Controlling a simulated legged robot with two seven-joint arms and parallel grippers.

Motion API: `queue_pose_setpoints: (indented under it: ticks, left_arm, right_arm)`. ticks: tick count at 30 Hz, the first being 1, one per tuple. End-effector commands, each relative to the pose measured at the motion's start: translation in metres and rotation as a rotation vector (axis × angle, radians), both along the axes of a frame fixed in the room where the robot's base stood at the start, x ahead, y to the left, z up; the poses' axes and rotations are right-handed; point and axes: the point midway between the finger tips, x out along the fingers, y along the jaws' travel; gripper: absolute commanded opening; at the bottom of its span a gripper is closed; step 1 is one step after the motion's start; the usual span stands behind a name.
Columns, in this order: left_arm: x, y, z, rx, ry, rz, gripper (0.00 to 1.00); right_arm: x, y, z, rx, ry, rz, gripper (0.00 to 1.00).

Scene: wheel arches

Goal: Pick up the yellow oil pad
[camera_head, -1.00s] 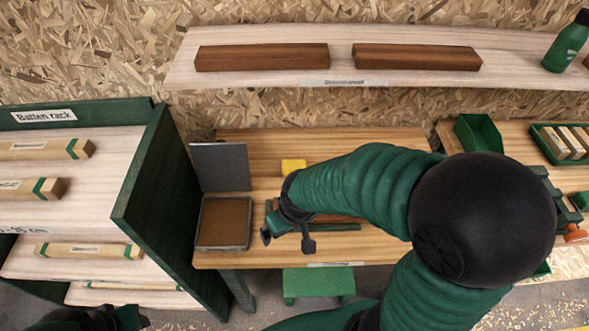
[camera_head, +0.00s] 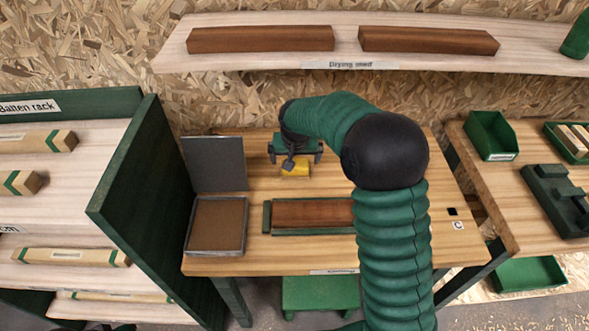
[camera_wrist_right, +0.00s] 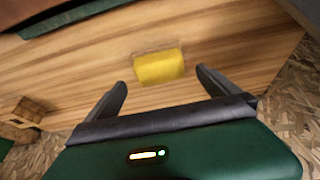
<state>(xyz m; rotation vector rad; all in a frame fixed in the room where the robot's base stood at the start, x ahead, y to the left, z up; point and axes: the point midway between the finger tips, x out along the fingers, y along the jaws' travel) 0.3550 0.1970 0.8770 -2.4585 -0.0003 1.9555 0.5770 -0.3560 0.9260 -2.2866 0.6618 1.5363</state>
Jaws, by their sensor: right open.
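The yellow oil pad (camera_head: 295,168) lies on the wooden workbench (camera_head: 255,257), toward its back edge. My right gripper (camera_head: 294,163) is over the pad in the head view and partly covers it. In the right wrist view the pad (camera_wrist_right: 159,67) lies ahead of the open, empty fingers of the right gripper (camera_wrist_right: 160,78), roughly centred between them. The fingers look apart from the pad. I cannot judge the exact height of the gripper above the bench. My left gripper does not show clearly in the head view.
A reddish-brown board (camera_head: 312,213) lies in a green holder in front of the pad. An open tray (camera_head: 217,224) with a raised grey lid (camera_head: 214,163) stands at left. A shelf (camera_head: 230,58) with two boards is above the bench. A green bin (camera_head: 492,135) stands at right.

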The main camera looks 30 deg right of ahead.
Motion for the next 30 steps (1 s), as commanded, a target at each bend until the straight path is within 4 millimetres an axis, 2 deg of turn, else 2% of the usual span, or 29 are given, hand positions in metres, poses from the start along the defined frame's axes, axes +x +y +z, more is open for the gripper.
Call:
queue_pose_setpoints:
  ticks: [9, 17, 20, 30]
  left_arm:
    - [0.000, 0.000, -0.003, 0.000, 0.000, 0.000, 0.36]
    - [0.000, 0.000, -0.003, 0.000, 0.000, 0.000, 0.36]
    - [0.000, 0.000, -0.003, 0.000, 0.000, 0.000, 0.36]
    - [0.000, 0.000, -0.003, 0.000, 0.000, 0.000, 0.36]
  right_arm:
    - [0.017, -0.009, -0.046, 0.001, 0.002, 0.000, 1.00]
    - [0.019, -0.010, -0.050, 0.000, -0.002, 0.000, 1.00]
    - [0.019, -0.010, -0.050, 0.000, -0.002, 0.000, 0.90]
    - [0.019, -0.010, -0.051, 0.000, -0.001, 0.001, 0.45]
